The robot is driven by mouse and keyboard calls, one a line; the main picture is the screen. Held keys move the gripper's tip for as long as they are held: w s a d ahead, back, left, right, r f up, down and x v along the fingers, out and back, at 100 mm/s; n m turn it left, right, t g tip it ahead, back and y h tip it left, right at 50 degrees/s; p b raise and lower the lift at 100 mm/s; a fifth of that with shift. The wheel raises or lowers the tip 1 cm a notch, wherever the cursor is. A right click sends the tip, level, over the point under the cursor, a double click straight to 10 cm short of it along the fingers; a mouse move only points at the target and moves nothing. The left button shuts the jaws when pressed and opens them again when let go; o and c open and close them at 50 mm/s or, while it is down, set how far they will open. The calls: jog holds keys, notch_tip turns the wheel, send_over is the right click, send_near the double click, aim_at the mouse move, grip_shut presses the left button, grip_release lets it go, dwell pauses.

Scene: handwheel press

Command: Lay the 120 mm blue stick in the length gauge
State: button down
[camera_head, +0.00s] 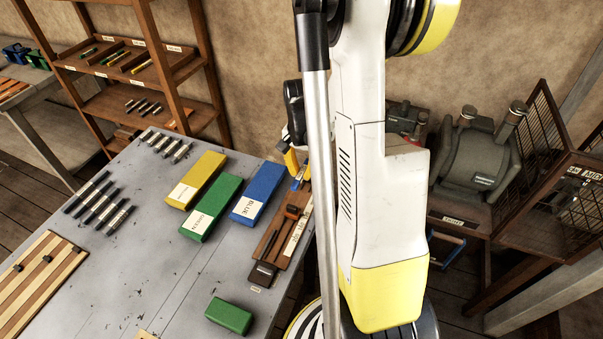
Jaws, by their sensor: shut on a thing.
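My gripper (295,168) is at the far right part of the grey table, mostly hidden behind my arm. Its yellow-and-black fingers are shut on a blue stick (299,179), of which only a short piece shows. The stick is over or at the far end of a narrow brown wooden fixture (270,240), which looks like the length gauge. The fixture has a pale labelled strip along its right side and dark and orange pieces on it. I cannot tell whether the stick touches it.
Yellow (196,180), green (212,207) and blue (258,193) labelled blocks lie left of the fixture. A small green block (229,316) is nearer. Several dark sticks (98,202) lie at left, by a striped board (38,272). A shelf stands behind; a caged machine (476,155) is right.

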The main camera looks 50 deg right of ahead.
aim_at(302, 197)
notch_tip(302, 197, down, 8)
jog(key=b, duration=0.5)
jog(key=shift+r, duration=0.2)
jog(key=shift+f+b, duration=0.3)
jog(key=shift+b, duration=0.2)
jog(key=shift+f+b, duration=0.7)
jog(key=shift+b, duration=0.35)
dwell(1.0)
dwell(0.4)
jog(key=c, duration=0.9)
grip_release()
jog(key=shift+r, duration=0.1)
jog(key=shift+r+p, duration=2.45)
jog(key=shift+r, duration=1.1)
